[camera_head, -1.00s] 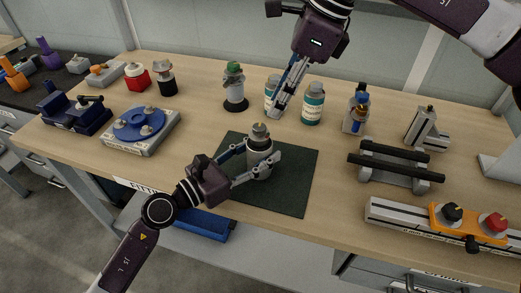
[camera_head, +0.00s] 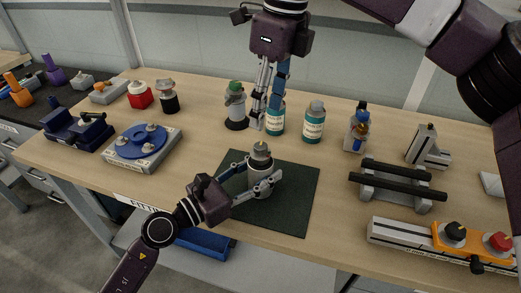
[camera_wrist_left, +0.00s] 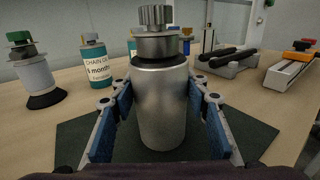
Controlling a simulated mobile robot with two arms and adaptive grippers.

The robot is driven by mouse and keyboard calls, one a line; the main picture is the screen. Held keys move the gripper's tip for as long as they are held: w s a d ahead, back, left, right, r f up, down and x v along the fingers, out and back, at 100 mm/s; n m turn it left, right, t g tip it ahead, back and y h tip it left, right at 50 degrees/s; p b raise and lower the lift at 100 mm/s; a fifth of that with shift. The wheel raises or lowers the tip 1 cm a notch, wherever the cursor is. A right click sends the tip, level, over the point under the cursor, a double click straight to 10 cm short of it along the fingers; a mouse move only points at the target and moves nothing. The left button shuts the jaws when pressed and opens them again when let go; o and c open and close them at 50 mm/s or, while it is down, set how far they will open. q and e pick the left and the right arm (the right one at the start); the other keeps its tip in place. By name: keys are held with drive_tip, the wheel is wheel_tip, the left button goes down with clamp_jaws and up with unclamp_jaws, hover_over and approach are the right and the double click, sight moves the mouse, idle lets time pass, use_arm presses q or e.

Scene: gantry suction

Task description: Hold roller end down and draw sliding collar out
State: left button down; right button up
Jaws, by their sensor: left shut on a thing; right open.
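A silver metal cylinder (camera_head: 259,184) stands upright on the dark green mat (camera_head: 296,205). It has a darker grey collar and a ridged knob (camera_head: 260,148) on top. In the left wrist view the cylinder (camera_wrist_left: 163,105) fills the middle, with the collar (camera_wrist_left: 158,48) and knob (camera_wrist_left: 157,16) above it. My left gripper (camera_head: 263,181) is shut on the cylinder's body, one finger on each side, below the collar. My right gripper (camera_head: 263,120) is open and points down behind the cylinder, in front of a teal-labelled bottle. I see nothing in it.
Two teal-labelled bottles (camera_head: 314,122) and a green-topped grey holder (camera_head: 236,107) stand behind the mat. A blue turntable fixture (camera_head: 140,141) is at left. A black-barred rack (camera_head: 396,185) and an orange-clamped rail (camera_head: 458,240) are at right. Bare tabletop lies between mat and rack.

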sight(261, 145)
drive_tip(key=f, duration=0.3)
drive_tip(key=a+f+m+h, duration=0.1)
drive_tip(key=f, duration=0.3)
drive_tip(key=f+m, duration=0.1)
drive_tip(key=f, duration=0.2)
drive_tip(key=shift+s+a+f, duration=0.15)
drive_tip(key=shift+s+f, duration=0.05)
drive_tip(key=shift+f, duration=0.2)
drive_tip(key=shift+c, duration=0.3)
clamp_jaws()
